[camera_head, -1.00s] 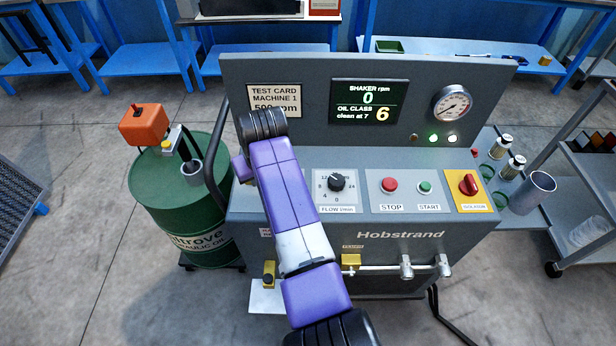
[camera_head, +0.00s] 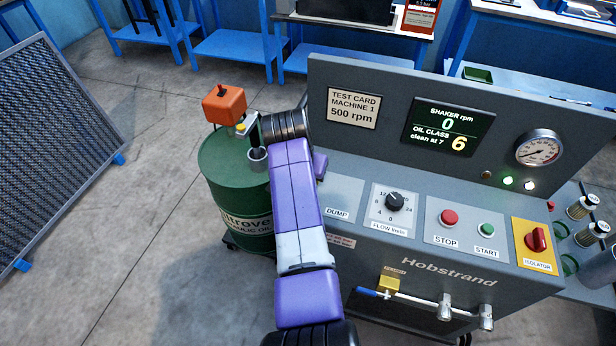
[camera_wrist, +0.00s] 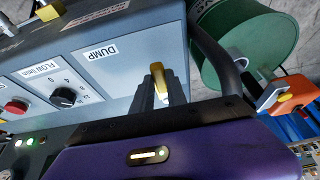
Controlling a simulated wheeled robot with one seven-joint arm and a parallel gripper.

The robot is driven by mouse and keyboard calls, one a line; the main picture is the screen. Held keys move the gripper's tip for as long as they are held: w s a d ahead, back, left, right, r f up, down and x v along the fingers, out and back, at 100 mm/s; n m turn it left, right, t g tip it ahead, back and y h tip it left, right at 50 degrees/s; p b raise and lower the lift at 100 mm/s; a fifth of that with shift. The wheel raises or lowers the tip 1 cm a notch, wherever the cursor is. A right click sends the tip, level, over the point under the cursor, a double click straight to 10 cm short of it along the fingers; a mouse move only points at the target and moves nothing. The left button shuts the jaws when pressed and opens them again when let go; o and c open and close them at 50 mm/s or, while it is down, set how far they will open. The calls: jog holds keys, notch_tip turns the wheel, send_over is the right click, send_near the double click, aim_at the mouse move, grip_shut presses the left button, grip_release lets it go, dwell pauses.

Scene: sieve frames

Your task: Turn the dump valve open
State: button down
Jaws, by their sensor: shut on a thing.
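The dump valve's brass-yellow handle (camera_wrist: 157,78) stands up beside the white DUMP label (camera_wrist: 98,53) in the wrist view. My gripper (camera_wrist: 162,98) is shut on this handle; its dark fingers lie around the handle's lower part. In the head view my purple arm covers the valve and most of my gripper. The DUMP label (camera_head: 337,214) shows there just right of the arm, on the grey console panel. I cannot tell how far the handle is turned.
The console (camera_head: 450,225) carries a flow knob (camera_head: 395,201), a red stop button (camera_head: 448,217), a green start button (camera_head: 487,229) and a red isolator (camera_head: 537,239). The display (camera_head: 447,130) reads 0 rpm, oil class 6. A green drum (camera_head: 232,175) stands left.

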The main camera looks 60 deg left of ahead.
jog(key=c, duration=1.3)
grip_release()
jog(key=shift+v, duration=3.9)
jog(key=shift+a, duration=0.15)
